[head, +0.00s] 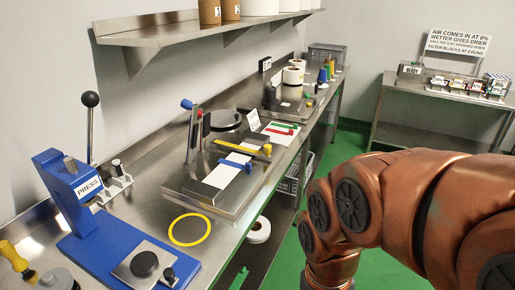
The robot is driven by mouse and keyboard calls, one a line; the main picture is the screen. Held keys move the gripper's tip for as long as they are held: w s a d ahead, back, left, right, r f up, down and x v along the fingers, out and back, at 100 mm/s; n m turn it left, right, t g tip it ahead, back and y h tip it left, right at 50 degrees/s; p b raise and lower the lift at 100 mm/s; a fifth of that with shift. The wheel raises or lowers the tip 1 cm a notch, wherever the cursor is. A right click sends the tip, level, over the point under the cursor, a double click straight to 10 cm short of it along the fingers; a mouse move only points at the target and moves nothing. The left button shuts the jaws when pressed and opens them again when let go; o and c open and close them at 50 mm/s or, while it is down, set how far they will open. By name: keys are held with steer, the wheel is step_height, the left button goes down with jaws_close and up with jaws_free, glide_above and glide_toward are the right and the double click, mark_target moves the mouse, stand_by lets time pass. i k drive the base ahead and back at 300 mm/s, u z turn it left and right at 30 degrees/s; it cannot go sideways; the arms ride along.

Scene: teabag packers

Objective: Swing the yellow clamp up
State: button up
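The yellow clamp (240,147) is a thin bar with a yellow knob at its right end. It lies down across a white strip (222,174) on a raised steel plate (192,179) on the bench. A similar blue clamp (234,162) lies down across the same strip, on the near side of the yellow one. My arm fills the right of the head view and bends down past the bottom edge, to the right of the bench. My gripper is out of the picture, so its state is hidden.
A blue press (75,195) with a black-knobbed lever stands at the near left. Red and green pieces (280,129) lie beyond the yellow clamp. A yellow ring (190,229) marks clear bench in front.

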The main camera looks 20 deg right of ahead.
mark_target(246, 150)
steer(key=u, duration=0.1)
steer(key=k, duration=0.35)
steer(key=z, duration=0.45)
steer(key=i, duration=0.75)
steer(key=u, duration=0.55)
steer(key=i, duration=0.45)
steer(key=u, duration=0.4)
